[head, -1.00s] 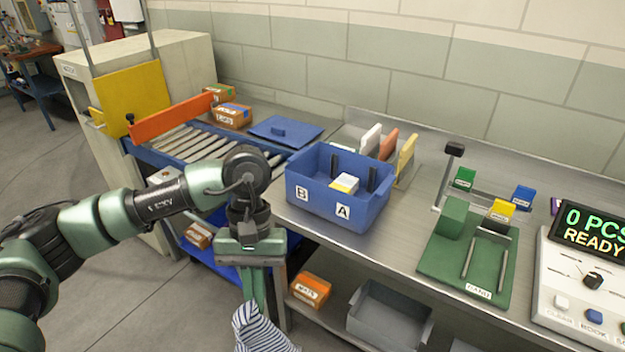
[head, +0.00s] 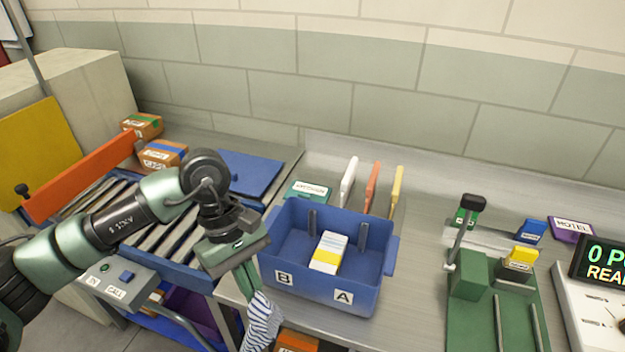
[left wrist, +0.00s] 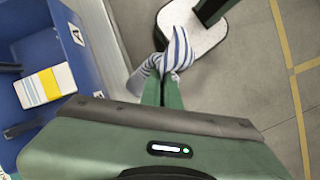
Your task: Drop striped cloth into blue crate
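My left gripper (head: 250,279) points down with its fingers together on the striped cloth (head: 261,318), white with dark blue stripes. The cloth hangs below the fingertips, in front of the steel table's front edge and left of the blue crate. In the left wrist view the cloth (left wrist: 176,58) is bunched at the fingertips. The blue crate (head: 310,290), labelled B and A, stands on the table and is open at the top. A white, yellow and blue stack (head: 329,252) lies inside it; the crate also shows in the left wrist view (left wrist: 85,60). My right gripper is not in view.
Upright white, orange and yellow panels (head: 372,186) stand behind the crate. A green fixture (head: 500,315) with rails and a black-topped lever is to its right. A roller conveyor (head: 110,225) with an orange bar is at left. An orange box (head: 297,341) sits below the table.

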